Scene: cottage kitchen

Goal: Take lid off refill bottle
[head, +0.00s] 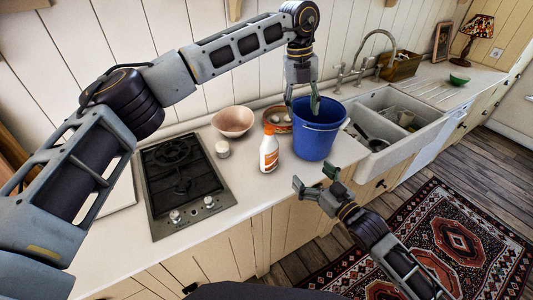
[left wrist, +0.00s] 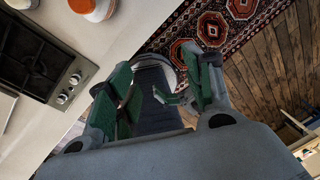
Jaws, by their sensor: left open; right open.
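The refill bottle (head: 269,155) is white with an orange label and stands upright on the counter. Its orange lid (head: 269,129) is on top. In the left wrist view the bottle (left wrist: 97,11) is cut off at the top edge. My left gripper (head: 302,102) is open and empty, above and to the right of the bottle, overlapping the blue bucket's rim in the head view. Its two green-padded fingers (left wrist: 160,92) are apart in the left wrist view. My right gripper (head: 315,178) is open and empty in front of the counter, lower right of the bottle.
The blue bucket (head: 318,140) stands right of the bottle, beside the sink (head: 405,140). A round orange-brown dish (head: 277,113) and a pink bowl (head: 233,120) stand behind. A small jar (head: 223,149) and the stove (head: 180,180) are to the left. Counter in front of the bottle is clear.

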